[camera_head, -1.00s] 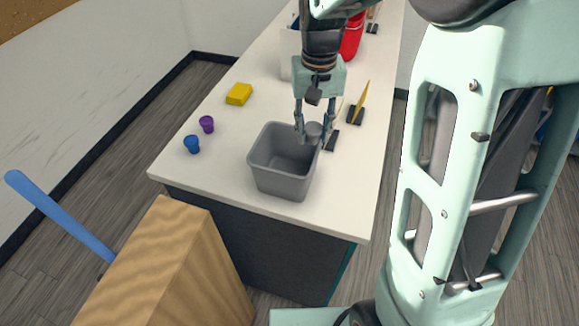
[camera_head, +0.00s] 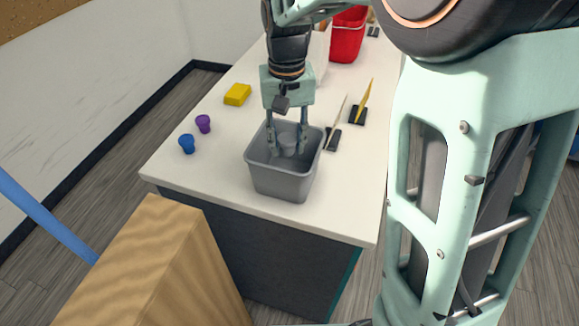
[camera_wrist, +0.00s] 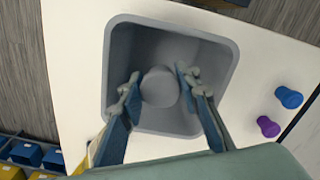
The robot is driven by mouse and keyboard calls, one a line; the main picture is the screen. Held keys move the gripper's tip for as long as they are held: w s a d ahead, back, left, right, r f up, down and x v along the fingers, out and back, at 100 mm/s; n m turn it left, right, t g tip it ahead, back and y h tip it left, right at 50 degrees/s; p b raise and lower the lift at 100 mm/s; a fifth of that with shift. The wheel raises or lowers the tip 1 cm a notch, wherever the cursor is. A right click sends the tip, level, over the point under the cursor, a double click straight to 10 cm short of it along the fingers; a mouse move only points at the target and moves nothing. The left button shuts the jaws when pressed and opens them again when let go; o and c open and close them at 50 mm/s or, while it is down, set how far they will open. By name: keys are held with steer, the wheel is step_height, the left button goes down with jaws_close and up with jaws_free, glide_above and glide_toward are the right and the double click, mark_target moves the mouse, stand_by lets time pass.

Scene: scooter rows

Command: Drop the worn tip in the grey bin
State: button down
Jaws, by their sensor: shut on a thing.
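The grey bin (camera_head: 283,184) stands on the white table near its front edge; it also shows in the wrist view (camera_wrist: 119,60). My gripper (camera_head: 288,146) is over the bin's opening, pointing down. It is shut on a small grey round piece, the worn tip (camera_head: 288,142), which shows between the fingertips in the wrist view (camera_wrist: 160,87). The tip is inside the bin's outline in both views. I cannot tell how far below the rim it is.
A red bucket (camera_head: 347,38) stands at the back.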

steer(key=shift+f, duration=0.55)
steer(key=c, duration=1.4)
jaws_free()
steer(key=shift+o, duration=0.2)
steer(key=shift+r, duration=0.1)
step_height(320, 180, up, 12)
